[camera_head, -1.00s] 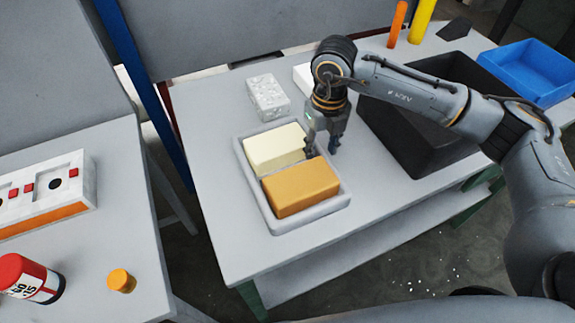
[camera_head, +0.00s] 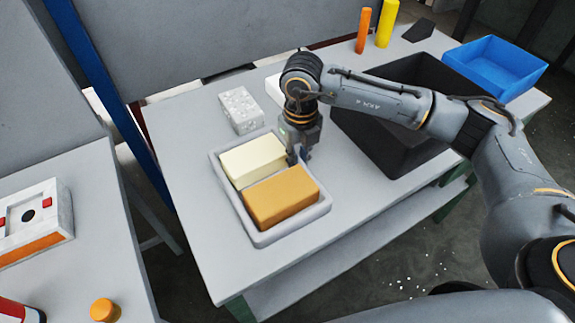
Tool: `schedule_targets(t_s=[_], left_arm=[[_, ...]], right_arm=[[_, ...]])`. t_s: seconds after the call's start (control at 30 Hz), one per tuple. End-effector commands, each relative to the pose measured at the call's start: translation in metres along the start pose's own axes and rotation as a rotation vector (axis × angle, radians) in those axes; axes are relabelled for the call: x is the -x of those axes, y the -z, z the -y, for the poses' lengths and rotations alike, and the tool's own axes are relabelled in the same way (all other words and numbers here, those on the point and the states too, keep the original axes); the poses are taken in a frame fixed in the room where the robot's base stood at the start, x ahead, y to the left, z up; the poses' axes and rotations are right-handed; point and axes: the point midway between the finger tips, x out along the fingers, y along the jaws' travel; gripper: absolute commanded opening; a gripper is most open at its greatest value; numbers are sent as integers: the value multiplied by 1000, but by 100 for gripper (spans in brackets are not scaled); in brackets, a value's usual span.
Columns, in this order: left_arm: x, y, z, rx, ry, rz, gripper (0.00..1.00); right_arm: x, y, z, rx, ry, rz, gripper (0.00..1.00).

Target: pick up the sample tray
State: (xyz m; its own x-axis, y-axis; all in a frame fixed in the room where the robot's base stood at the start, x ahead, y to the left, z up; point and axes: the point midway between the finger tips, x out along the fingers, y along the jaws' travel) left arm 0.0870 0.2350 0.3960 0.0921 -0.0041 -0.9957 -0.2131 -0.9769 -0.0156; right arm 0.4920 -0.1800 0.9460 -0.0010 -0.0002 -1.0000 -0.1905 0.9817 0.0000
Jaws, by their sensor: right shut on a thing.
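The sample tray (camera_head: 230,202) is a light grey shallow tray on the grey table. It holds a cream block (camera_head: 252,159) at the back and an orange block (camera_head: 281,196) at the front. My right gripper (camera_head: 298,158) points down at the tray's right rim, beside the cream block, and is shut on that rim. Its fingers partly hide the rim there. The tray looks flat on the table. My left gripper is not in view.
A speckled white block (camera_head: 241,110) stands behind the tray. A black bin (camera_head: 372,138) is to the right, with a blue bin (camera_head: 497,66) beyond it. Orange (camera_head: 363,30) and yellow (camera_head: 387,22) cylinders stand at the back. Another table (camera_head: 88,262) is at left.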

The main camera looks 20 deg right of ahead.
Motion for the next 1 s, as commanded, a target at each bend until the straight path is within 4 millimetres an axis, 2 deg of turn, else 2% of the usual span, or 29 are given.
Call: schedule_targets(t_s=[0.3, 0.37, 0.67, 0.8, 1.0], left_arm=[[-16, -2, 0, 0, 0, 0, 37], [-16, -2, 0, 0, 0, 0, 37], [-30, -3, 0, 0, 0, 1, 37], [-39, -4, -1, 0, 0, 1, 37], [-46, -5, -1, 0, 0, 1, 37]], right_arm=[[28, -1, 0, 0, 0, 6, 0], [36, 5, 3, 0, -1, 4, 0], [88, 46, 20, 0, 1, 8, 0], [101, 78, 33, -1, 2, 5, 0], [117, 111, 46, 0, 1, 3, 0]])
